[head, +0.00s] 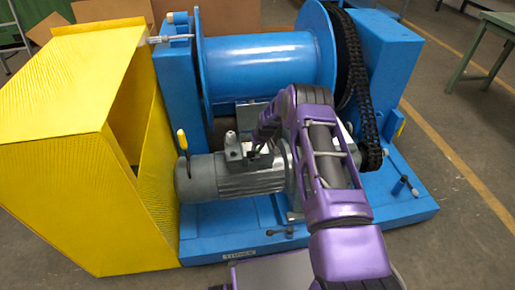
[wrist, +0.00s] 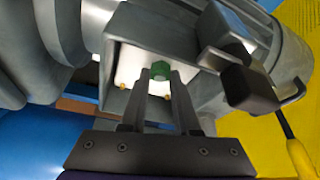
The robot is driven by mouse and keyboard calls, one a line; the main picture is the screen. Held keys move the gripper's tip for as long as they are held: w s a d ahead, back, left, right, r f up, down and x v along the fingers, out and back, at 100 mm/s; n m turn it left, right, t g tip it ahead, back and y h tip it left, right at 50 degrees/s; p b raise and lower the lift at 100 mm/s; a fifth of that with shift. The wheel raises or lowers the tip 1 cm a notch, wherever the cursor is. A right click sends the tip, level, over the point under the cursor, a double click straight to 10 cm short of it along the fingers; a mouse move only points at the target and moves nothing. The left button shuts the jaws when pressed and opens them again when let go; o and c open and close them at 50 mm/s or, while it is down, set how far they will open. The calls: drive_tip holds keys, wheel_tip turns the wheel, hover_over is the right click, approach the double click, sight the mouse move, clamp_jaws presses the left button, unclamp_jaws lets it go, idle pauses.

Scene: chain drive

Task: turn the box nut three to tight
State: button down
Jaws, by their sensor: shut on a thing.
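In the wrist view a small green nut (wrist: 160,69) sits inside an open grey terminal box (wrist: 118,101) with a white interior. My gripper (wrist: 161,75) reaches into the box, with its two dark fingertips shut on the green nut from either side. Small brass-coloured posts show beside the fingers. In the head view my gripper (head: 254,150) is at the box on top of the grey motor (head: 235,180); the nut is too small and hidden there. I cannot see any number on the nut.
A dark block (wrist: 248,90) stands close right of the fingers. A yellow-handled tool (head: 182,140) stands by the motor's left end. A yellow guard (head: 70,160) is at left. The blue drum (head: 270,65) and black chain (head: 362,100) are behind and right.

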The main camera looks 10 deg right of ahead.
drive_tip(key=m, duration=0.1)
drive_tip(key=m+h, duration=0.1)
drive_tip(key=m, duration=0.2)
drive_tip(key=shift+a+h, duration=0.25)
drive_tip(key=shift+h, duration=0.15)
drive_tip(key=m+h, duration=0.1)
drive_tip(key=m, duration=0.4)
drive_tip(key=shift+a+h, duration=0.1)
drive_tip(key=shift+h, duration=0.3)
drive_tip(key=m, duration=0.2)
drive_tip(key=m+g+h, duration=0.1)
drive_tip(key=m, duration=0.1)
drive_tip(key=shift+w+m+g, duration=0.15)
drive_tip(key=shift+m+g, duration=0.15)
drive_tip(key=shift+a+m+g+h, duration=0.1)
drive_tip(key=shift+m+g+h, duration=0.4)
drive_tip(key=shift+m, duration=1.2)
drive_tip(key=shift+w+m+g, duration=0.1)
drive_tip(key=shift+m+g, duration=0.2)
drive_tip(key=shift+m, duration=0.3)
drive_tip(key=c, duration=0.6)
unclamp_jaws()
drive_tip(key=shift+c, duration=0.2)
drive_tip(key=shift+r, duration=0.15)
